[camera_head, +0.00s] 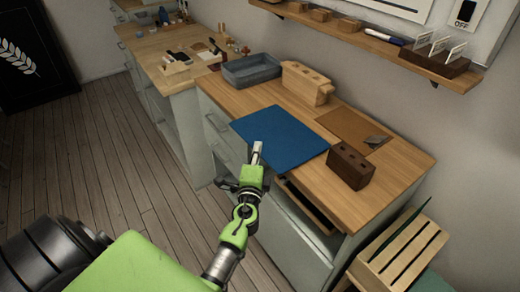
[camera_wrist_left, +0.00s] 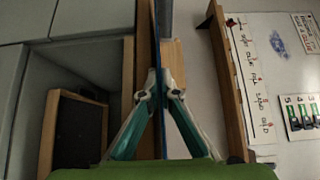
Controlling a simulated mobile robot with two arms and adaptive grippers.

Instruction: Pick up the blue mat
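The blue mat (camera_head: 280,137) lies flat on the wooden counter (camera_head: 400,165), with its near edge along the counter's front edge. My left gripper (camera_head: 257,150) is at the middle of that near edge. In the left wrist view the mat (camera_wrist_left: 158,40) shows edge-on as a thin blue strip. The fingertips of my left gripper (camera_wrist_left: 159,88) come together on its two sides and pinch it. Any lift off the counter is too small to tell. My right gripper is not in view.
A brown block with holes (camera_head: 351,166) stands right of the mat, near a brown board (camera_head: 345,124). A grey tray (camera_head: 251,70) and a light wooden block (camera_head: 307,83) stand behind it. An open compartment (camera_head: 303,212) is below the counter. A slatted crate (camera_head: 400,255) stands at right.

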